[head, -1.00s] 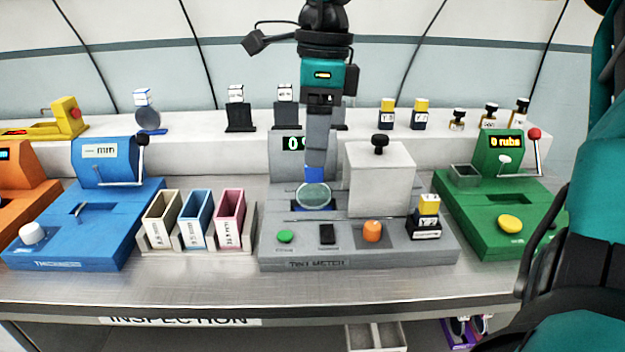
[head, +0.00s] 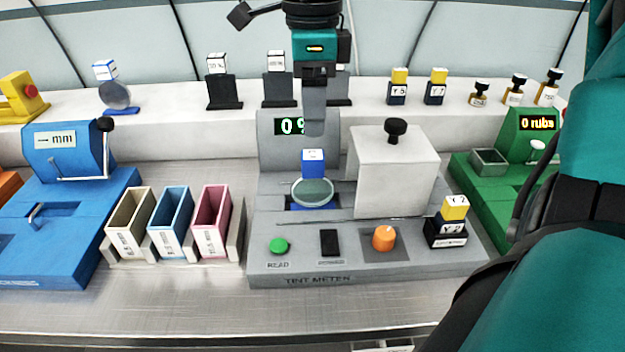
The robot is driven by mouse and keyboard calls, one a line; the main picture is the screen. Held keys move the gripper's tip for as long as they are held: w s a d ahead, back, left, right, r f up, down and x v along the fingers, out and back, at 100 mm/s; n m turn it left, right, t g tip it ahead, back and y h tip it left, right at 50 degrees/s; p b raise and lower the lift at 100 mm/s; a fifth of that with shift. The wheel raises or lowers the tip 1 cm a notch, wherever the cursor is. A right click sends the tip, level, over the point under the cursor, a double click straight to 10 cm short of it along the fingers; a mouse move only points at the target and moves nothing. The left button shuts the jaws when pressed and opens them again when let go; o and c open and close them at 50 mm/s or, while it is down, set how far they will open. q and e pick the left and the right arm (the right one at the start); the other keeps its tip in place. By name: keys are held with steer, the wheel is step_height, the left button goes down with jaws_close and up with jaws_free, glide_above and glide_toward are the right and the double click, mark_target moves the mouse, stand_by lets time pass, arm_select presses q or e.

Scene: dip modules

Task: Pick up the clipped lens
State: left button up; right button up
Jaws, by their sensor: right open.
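A round greenish lens (head: 312,192) lies at the blue-floored recess of the grey tint meter (head: 370,262). A blue clip (head: 313,165) with a white labelled top stands upright at its back edge. Another round grey lens (head: 116,97) with a blue and white clip stands on the back ledge at left. My left gripper is out of view.
A light grey box with a black knob (head: 393,170) stands close right of the lens. Coloured bins (head: 211,225) stand left of the meter. Blue (head: 60,240) and green (head: 490,205) machines flank them. The front bench strip is bare.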

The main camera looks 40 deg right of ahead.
mark_target(313, 154)
step_height(313, 154, down, 4)
steer(key=shift+r, duration=0.25)
steer(key=f, duration=0.4)
steer(key=shift+s+a+f, duration=0.1)
steer(key=shift+s+a, duration=0.05)
steer(key=shift+s, duration=0.05)
steer(key=shift+f, duration=0.6)
steer(key=shift+c, duration=0.3)
jaws_close()
